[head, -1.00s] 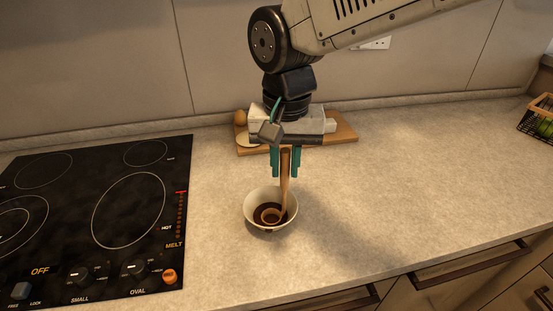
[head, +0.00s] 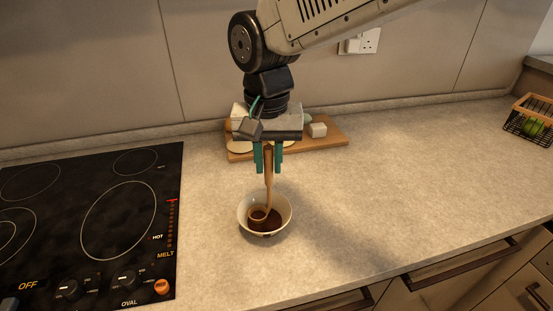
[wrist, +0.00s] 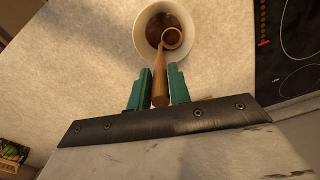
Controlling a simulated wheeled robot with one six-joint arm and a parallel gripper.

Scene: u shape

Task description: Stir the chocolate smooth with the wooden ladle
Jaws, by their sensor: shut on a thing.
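The wooden ladle (head: 268,184) stands nearly upright, its handle between the teal fingers of my gripper (head: 268,170). My gripper is shut on the handle, above the bowl. The ladle's round head sits inside a white bowl (head: 286,219), at the left of the dark brown chocolate (head: 271,226). In the wrist view the ladle (wrist: 160,78) runs from between the fingers (wrist: 158,95) into the bowl (wrist: 143,42), with its head at the right of the chocolate (wrist: 154,32). The handle's top is hidden behind the gripper in the head view.
A black hob (head: 110,262) with glowing HOT and MELT labels lies left of the bowl. A wooden board (head: 326,136) with a pale block (head: 318,130) and other food stands behind the gripper. A wire basket (head: 529,122) is at the far right. The counter (head: 400,180) between is clear.

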